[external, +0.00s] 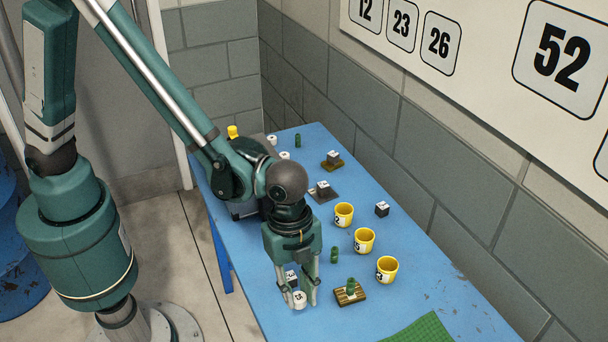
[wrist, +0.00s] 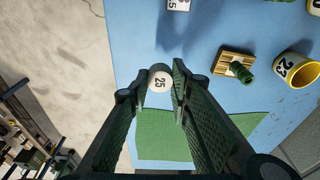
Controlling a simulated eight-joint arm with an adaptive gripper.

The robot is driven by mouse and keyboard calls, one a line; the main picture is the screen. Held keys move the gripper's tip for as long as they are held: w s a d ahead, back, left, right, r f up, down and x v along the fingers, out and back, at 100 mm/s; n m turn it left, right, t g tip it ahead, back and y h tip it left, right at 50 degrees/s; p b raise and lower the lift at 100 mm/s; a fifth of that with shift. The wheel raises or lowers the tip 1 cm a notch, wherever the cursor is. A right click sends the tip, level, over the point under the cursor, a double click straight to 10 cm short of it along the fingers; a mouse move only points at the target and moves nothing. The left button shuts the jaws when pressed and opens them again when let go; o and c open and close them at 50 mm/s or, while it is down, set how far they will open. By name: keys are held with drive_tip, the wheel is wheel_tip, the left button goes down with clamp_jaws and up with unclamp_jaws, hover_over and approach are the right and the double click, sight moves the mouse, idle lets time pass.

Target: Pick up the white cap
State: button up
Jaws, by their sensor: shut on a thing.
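The white cap (wrist: 160,80) is a small round piece with a dark number 25 on its top. In the external view the cap (external: 299,300) sits low between the fingers of my gripper (external: 302,296), near the left edge of the blue table. In the wrist view my gripper (wrist: 158,88) has one finger on each side of the cap and is shut on it. I cannot tell whether the cap touches the table.
A wooden pallet (external: 350,296) with a green piece stands just right of my gripper. Yellow cups (external: 386,270) line the right side of the blue table (external: 430,290). A dark block (external: 291,279) is close behind the gripper. A green mat (wrist: 190,135) lies at the near end.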

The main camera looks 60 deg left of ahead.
sight(300, 298)
drive_tip(key=shift+r, duration=2.1)
drive_tip(key=shift+w, duration=0.1)
drive_tip(key=w+a+n+p, duration=0.2)
drive_tip(key=w+a, duration=0.6)
drive_tip(key=a, duration=0.4)
drive_tip(key=w+a+n+p, duration=0.1)
drive_tip(key=w+a+n, duration=0.1)
drive_tip(key=w+a, duration=0.8)
drive_tip(key=w+a+n+p, duration=0.1)
drive_tip(key=a+n, duration=0.1)
drive_tip(key=a, duration=1.2)
drive_tip(key=w+a+n+t+p, duration=0.1)
drive_tip(key=w+a+n, duration=0.1)
drive_tip(key=a, duration=1.2)
drive_tip(key=shift+w+n+y+p, duration=0.3)
drive_tip(key=shift+f, duration=2.8)
drive_tip(key=shift+f, duration=0.15)
